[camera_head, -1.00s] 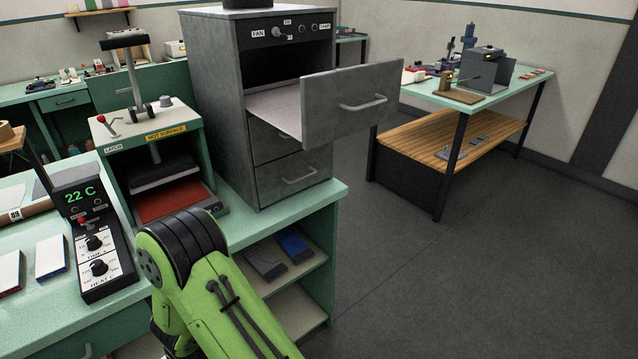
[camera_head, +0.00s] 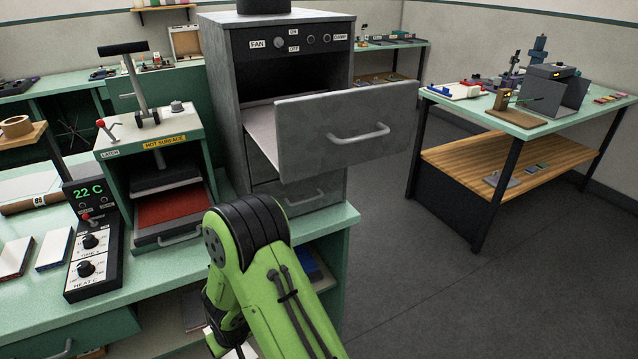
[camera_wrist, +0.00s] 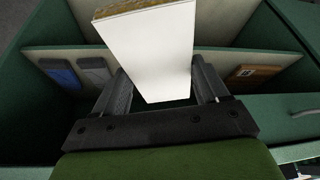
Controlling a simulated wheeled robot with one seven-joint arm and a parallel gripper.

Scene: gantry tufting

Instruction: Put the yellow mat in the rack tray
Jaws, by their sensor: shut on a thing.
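My gripper (camera_wrist: 161,78) is shut on a slab with a white face and a yellowish-tan, rough edge, which I take to be the yellow mat (camera_wrist: 148,45). The mat stands up between the two fingers in the wrist view. In the head view my gripper is mostly hidden behind my green arm. The tray drawer of the grey fan cabinet, likely the rack tray (camera_head: 345,130), is pulled out. Its pale floor (camera_head: 262,130) shows in part and looks bare. My gripper is low by the bench, apart from the tray.
Bench shelves behind the mat hold a blue block (camera_wrist: 60,73), a grey block (camera_wrist: 94,68) and a brown piece (camera_wrist: 252,74). A heat press (camera_head: 160,175) and control box (camera_head: 90,240) stand on the green bench. The floor (camera_head: 400,290) at right is clear.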

